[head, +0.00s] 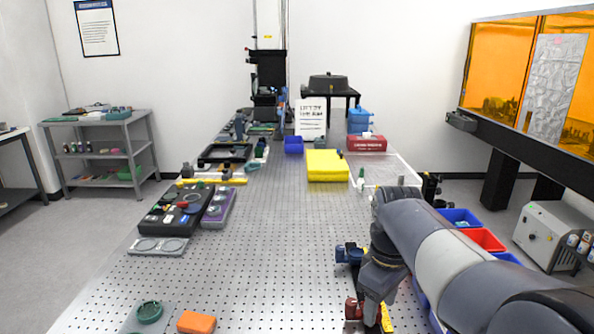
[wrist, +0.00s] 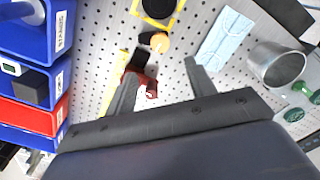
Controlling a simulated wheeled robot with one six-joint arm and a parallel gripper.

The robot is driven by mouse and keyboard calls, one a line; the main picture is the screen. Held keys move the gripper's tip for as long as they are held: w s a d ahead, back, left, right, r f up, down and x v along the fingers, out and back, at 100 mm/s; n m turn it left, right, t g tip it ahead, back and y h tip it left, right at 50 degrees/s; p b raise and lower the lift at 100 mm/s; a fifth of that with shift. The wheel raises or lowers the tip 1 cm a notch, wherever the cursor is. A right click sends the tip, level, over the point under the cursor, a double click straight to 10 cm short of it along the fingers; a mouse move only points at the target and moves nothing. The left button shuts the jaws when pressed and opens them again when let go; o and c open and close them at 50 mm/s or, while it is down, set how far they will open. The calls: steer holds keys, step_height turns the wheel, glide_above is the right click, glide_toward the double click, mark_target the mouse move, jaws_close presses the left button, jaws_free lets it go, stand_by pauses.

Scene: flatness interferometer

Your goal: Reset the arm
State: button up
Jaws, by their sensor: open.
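My arm reaches in from the right of the head view and bends down over the perforated optical table (head: 270,255). My gripper (wrist: 160,70) is open in the wrist view, with its two dark fingers apart and pointing at the table. In the head view the fingers are hard to make out below the wrist. A small red part (wrist: 137,80) shows beside the left finger in the wrist view; I cannot tell whether they touch. Nothing is visibly held between the fingers. An orange-yellow round knob (wrist: 158,42) lies beyond the fingertips.
Blue and red bins (head: 485,240) line the table's right edge, close to my arm. A metal cup (wrist: 276,66) stands at right in the wrist view. An orange block (head: 196,322) lies at the near left. A yellow box (head: 327,166) sits farther back. The table's middle is clear.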

step_height(320, 180, down, 11)
steer(key=shift+r, duration=0.15)
steer(key=m+b, duration=0.1)
steer(key=m, duration=0.3)
steer(key=m+b, duration=0.1)
steer(key=m, duration=0.4)
steer(key=m+b, duration=0.1)
steer(key=m, duration=0.3)
steer(key=m+b, duration=0.2)
steer(key=m, duration=0.2)
steer(key=shift+m, duration=0.3)
steer(key=shift+r+p, duration=0.35)
steer(key=shift+r, duration=1.9)
